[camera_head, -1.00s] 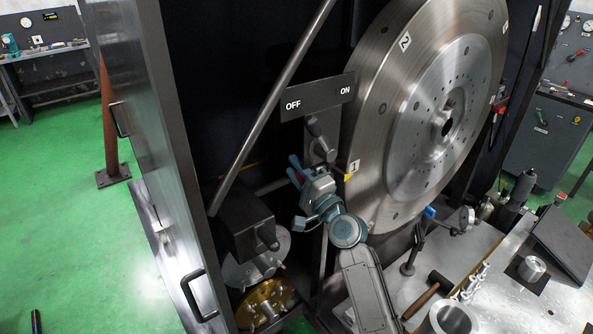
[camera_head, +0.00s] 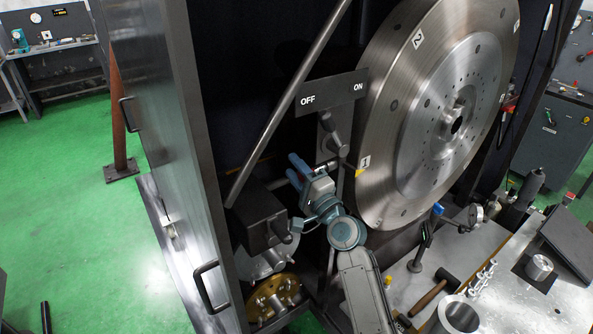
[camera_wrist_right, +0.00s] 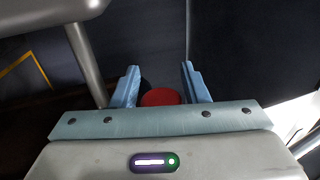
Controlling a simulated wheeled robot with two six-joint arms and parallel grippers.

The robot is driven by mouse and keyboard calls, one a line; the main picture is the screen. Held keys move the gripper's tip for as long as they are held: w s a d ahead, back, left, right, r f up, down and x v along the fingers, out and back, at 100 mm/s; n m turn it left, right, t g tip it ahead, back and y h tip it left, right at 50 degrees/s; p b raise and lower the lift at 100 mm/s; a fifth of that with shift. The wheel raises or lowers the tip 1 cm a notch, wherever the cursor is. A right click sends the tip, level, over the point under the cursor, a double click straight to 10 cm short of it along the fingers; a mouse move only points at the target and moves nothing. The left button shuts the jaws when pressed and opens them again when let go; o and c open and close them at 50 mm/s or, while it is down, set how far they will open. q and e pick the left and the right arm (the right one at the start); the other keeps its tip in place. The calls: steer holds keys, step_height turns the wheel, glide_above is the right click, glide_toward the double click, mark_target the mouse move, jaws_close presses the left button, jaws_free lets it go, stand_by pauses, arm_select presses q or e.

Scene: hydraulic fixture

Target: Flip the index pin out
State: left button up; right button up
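My right gripper (camera_head: 293,168) has blue fingers and is in front of the dark recess left of the big steel disc (camera_head: 447,118). In the right wrist view the gripper (camera_wrist_right: 160,84) is open, its two fingers apart. A round red knob (camera_wrist_right: 160,97) shows between them, low against the gripper's body; whether the fingers touch it I cannot tell. I cannot tell if this knob belongs to the index pin. A grey lever (camera_head: 334,134) sits under the OFF/ON plate (camera_head: 331,94). A yellow pointer (camera_head: 359,172) is beside the disc's mark 1. My left gripper is not in view.
A slanted steel rod (camera_head: 290,104) crosses the recess above my gripper. A dark block (camera_head: 258,219) and a brass flange (camera_head: 272,300) are below left. The cabinet door (camera_head: 168,130) stands at the left. A bench with a mallet (camera_head: 428,297) is at lower right.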

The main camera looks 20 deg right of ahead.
steer(key=shift+s+d+f, duration=0.2)
steer(key=shift+s+f, duration=0.05)
steer(key=shift+s, duration=0.05)
steer(key=b+v, duration=0.2)
steer(key=v, duration=0.8)
steer(key=shift+r+b, duration=0.15)
steer(key=shift+b, duration=0.25)
